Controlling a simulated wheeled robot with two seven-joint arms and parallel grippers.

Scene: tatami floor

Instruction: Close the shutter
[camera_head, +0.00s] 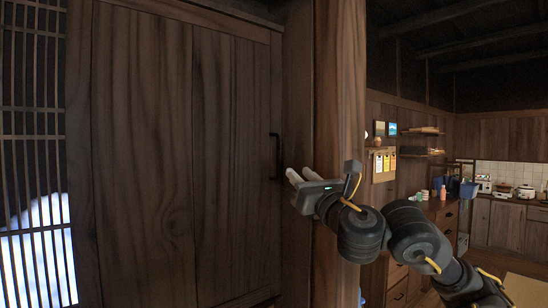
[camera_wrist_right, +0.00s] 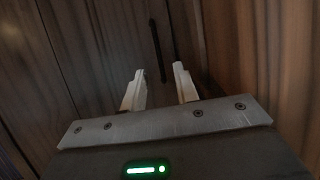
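The shutter (camera_head: 190,150) is a dark brown wooden panel that fills the left and middle of the head view. A black vertical handle (camera_head: 275,156) is fixed near its right edge. My right gripper (camera_head: 292,175) is just right of and below the handle, with its white fingers pointing left. In the right wrist view the fingers (camera_wrist_right: 158,85) are apart and empty. The handle (camera_wrist_right: 155,50) shows beyond them, between the fingertips and not touched as far as I can see. My left gripper is not in view.
A wooden post (camera_head: 340,100) stands right beside my right gripper and arm. A lattice screen (camera_head: 35,150) is at the far left, with a bright area behind it. At the right, a drawer cabinet (camera_head: 420,230) and a kitchen counter (camera_head: 505,215) stand in the room beyond.

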